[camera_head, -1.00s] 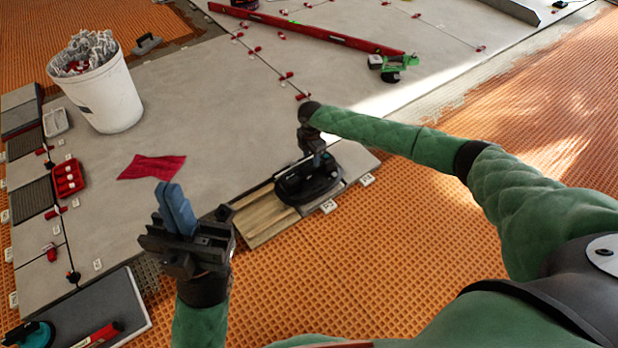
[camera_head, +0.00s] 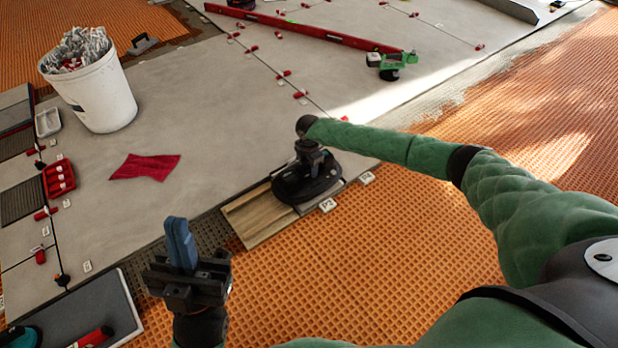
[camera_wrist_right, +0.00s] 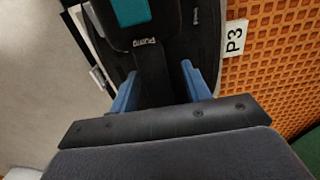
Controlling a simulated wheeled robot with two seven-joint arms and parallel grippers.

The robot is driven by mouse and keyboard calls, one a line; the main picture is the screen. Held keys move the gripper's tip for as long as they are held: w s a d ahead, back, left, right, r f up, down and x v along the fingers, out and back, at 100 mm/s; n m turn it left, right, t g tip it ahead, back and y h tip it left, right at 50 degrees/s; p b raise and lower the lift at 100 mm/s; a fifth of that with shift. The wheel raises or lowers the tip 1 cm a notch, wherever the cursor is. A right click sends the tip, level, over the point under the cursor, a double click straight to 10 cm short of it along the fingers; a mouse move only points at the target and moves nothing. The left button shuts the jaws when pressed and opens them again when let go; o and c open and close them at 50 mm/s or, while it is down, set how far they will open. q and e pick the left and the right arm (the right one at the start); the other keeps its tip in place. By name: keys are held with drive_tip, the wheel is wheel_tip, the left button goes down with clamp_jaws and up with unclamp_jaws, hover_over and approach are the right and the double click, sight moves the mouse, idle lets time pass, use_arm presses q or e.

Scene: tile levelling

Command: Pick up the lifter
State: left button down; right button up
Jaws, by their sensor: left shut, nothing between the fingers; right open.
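The lifter (camera_head: 297,190) is a dark oval tool lying at the tile edge, beside a wooden board. In the right wrist view the lifter (camera_wrist_right: 202,40) shows its black body, a teal part and a dark handle bar marked with lettering. My right gripper (camera_wrist_right: 158,77) is open, with one blue finger on each side of the handle bar; I cannot tell whether they touch it. In the head view my right gripper (camera_head: 309,155) is right above the lifter and hides part of it. My left gripper (camera_head: 181,243) is shut and empty, over the orange mat at lower left.
The wooden board (camera_head: 248,217) lies left of the lifter. A white bucket (camera_head: 103,97), red cloth (camera_head: 146,167) and red tray (camera_head: 59,179) stand on the grey tiles. A long red level (camera_head: 305,31) lies behind. The orange mat (camera_head: 400,240) in front is mostly clear.

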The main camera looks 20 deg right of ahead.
drive_tip(key=shift+f+p, duration=0.25)
drive_tip(key=shift+p, duration=0.15)
idle(0.7)
clamp_jaws()
idle(0.3)
